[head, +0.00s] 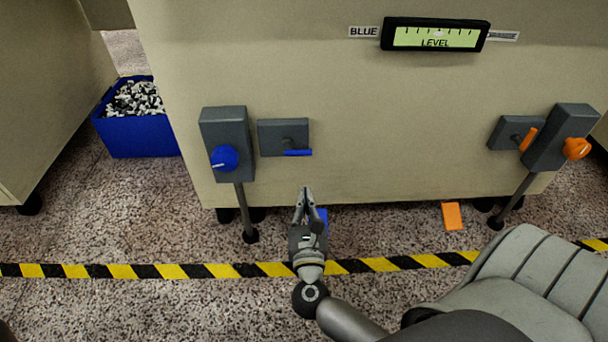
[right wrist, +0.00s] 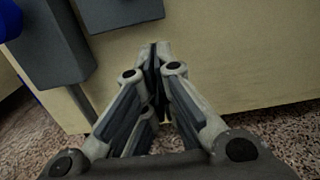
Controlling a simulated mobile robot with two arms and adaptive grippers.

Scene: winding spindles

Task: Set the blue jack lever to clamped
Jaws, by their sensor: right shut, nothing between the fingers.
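The blue jack lever (head: 298,152) is a short blue bar at the lower edge of a dark grey plate (head: 283,132) on the beige machine front. It lies about level and points right. My right gripper (head: 305,190) is shut and empty, a little below the lever and apart from it, fingers pointing toward the machine. In the right wrist view the shut fingertips (right wrist: 158,50) are in front of the beige panel, below a grey box (right wrist: 118,8) at the top edge. The blue lever is not visible there. My left gripper is not in view.
A grey box with a blue knob (head: 224,158) stands left of the lever plate on a post. An orange lever (head: 528,139) and orange knob (head: 577,148) are at right. A level display (head: 436,36) is above. A blue bin (head: 140,137) stands left; an orange block (head: 452,216) lies below.

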